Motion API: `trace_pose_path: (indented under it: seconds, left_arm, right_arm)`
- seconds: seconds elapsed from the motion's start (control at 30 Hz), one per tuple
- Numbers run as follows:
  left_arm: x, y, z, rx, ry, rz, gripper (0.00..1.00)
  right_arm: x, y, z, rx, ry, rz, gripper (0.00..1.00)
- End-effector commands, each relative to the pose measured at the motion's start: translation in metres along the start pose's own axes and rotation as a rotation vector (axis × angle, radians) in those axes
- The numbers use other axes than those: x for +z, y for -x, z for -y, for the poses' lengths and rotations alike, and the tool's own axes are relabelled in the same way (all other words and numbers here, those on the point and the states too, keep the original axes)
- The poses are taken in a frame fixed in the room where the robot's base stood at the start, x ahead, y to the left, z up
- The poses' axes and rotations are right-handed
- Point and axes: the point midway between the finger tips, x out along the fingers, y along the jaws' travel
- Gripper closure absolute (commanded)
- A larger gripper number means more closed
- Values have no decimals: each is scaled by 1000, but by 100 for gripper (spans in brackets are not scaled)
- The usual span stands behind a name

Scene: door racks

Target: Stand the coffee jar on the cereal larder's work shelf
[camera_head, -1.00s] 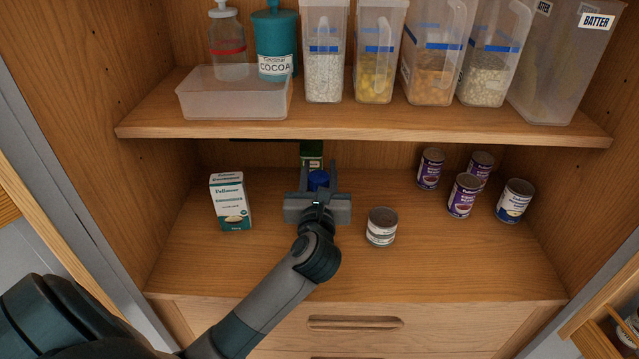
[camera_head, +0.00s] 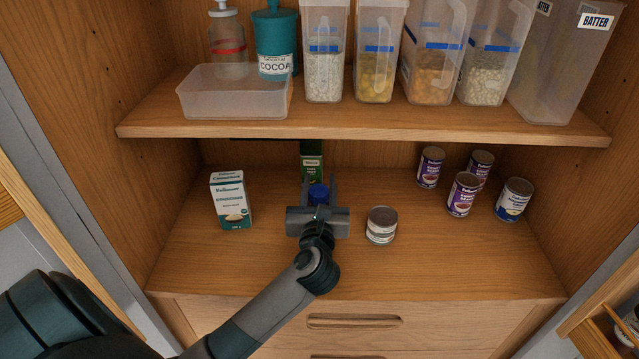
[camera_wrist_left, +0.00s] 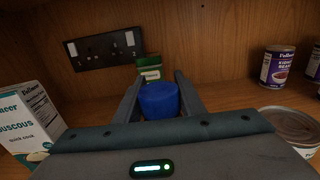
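The coffee jar shows only as a blue lid (camera_head: 318,193) between the fingers of my left gripper (camera_head: 319,190); its body is hidden by the gripper. The lid also shows in the left wrist view (camera_wrist_left: 159,101), with a finger close against each side, so the gripper looks shut on it. The jar is over the middle of the wooden work shelf (camera_head: 290,268), below the upper shelf. I cannot tell whether its base touches the wood. My right gripper is not in view.
A couscous box (camera_head: 231,201) stands left of the gripper and a can (camera_head: 381,226) close on its right. A green box (camera_head: 312,164) is behind. Several cans, one being a purple can (camera_head: 463,195), stand at right. The upper shelf's edge (camera_head: 370,130) overhangs. The front of the work shelf is clear.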

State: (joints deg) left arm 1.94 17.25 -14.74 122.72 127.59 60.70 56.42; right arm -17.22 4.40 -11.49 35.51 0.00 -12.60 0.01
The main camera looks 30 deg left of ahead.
Motion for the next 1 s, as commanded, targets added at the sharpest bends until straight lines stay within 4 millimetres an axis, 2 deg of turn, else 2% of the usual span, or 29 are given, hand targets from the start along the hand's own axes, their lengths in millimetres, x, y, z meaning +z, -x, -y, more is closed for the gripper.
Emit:
trace_pose_path:
  seconds: [0.03, 0.07, 0.1, 0.57, 0.77, 1.0]
  left_arm:
    - [0, 0, 0, 0, 0, 0, 54]
    - [0, 0, 0, 0, 0, 0, 47]
    - [0, 0, 0, 0, 0, 0, 45]
    - [2, 5, 0, -1, 1, 0, 45]
    - [0, 28, 0, -1, 2, -2, 45]
    - [-1, 71, 0, -1, 3, -2, 45]
  right_arm:
    - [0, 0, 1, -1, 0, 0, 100]
    - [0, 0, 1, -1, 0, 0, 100]
    - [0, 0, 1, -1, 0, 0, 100]
    - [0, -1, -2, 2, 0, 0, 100]
    - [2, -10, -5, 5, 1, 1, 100]
    - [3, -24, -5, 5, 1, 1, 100]
